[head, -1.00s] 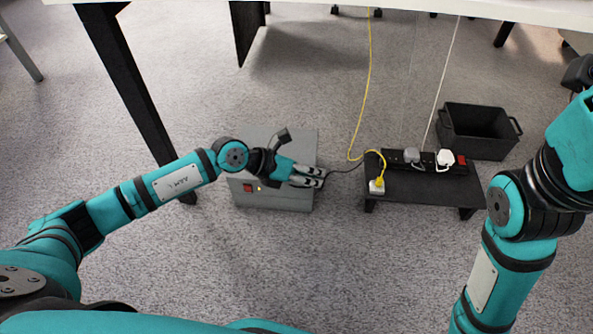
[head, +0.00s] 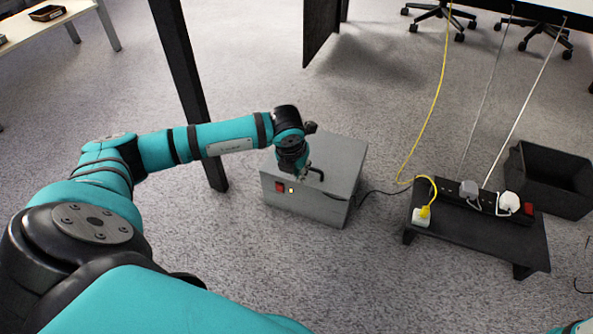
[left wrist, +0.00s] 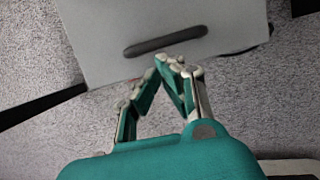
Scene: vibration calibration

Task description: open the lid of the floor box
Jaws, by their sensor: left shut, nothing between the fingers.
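The floor box (head: 318,207) is a grey metal box on the carpet, with a red switch and a small light on its front. Its lid (head: 343,155) lies flat and closed. A black bar handle (head: 316,172) sits near the lid's front edge; the handle also shows in the left wrist view (left wrist: 165,41). My left gripper (head: 303,175) is over the front of the lid, beside the handle, partly hidden by my wrist. In the left wrist view its fingertips (left wrist: 178,64) are together and empty, just below the handle in the picture. My right gripper is out of view.
A low black stand (head: 475,235) with a power strip (head: 480,198) and plugs is right of the box. A black open crate (head: 550,180) is further right. A dark cable and a yellow cable (head: 432,105) run nearby. A dark table leg (head: 195,110) stands left of the box.

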